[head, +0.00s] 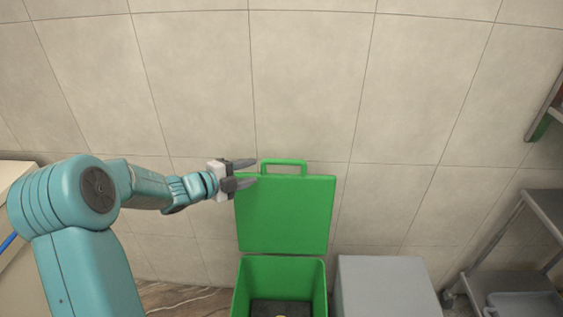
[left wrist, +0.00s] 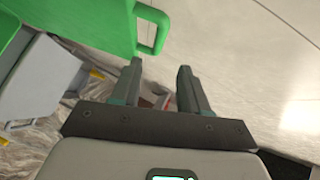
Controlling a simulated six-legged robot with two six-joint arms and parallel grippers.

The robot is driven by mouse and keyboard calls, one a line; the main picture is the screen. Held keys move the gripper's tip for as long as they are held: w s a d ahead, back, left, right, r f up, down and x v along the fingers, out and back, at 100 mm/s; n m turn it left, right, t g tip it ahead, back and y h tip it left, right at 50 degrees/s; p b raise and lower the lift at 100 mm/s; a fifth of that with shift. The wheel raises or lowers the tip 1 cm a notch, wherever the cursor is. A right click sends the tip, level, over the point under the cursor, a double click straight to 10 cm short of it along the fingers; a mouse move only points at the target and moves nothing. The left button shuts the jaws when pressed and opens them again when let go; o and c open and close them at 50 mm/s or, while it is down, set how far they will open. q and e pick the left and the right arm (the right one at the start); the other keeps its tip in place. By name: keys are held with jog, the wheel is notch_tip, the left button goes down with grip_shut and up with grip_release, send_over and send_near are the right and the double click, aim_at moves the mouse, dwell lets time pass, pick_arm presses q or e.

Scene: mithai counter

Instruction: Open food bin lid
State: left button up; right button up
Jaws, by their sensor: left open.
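The green food bin (head: 281,268) stands against the tiled wall at the bottom middle of the head view. Its green lid (head: 285,215) stands upright at the back, open, with the loop handle (head: 284,163) on top. Something dark lies inside the bin. My left gripper (head: 251,173) is open and empty beside the lid's upper left corner. In the left wrist view my two fingers (left wrist: 160,75) are apart with nothing between them. The lid (left wrist: 98,18) and its handle (left wrist: 153,28) show just beyond the fingers there. My right gripper is not in view.
A grey box-shaped bin (head: 385,285) stands directly right of the green bin. A metal shelf rack (head: 510,245) is at the far right. A pale counter (head: 15,175) is at the left edge. The wall area above the lid is clear.

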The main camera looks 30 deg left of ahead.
aim_at(281, 163)
pick_arm(q)
jog(key=x, duration=0.4)
jog(key=p+x, duration=0.1)
jog(key=x, duration=0.3)
jog(key=p+x, duration=0.1)
jog(key=x, duration=0.3)
jog(key=shift+w+d, duration=0.3)
jog(key=shift+d, duration=0.05)
jog(key=shift+w+f, duration=0.2)
jog(key=shift+w, duration=0.1)
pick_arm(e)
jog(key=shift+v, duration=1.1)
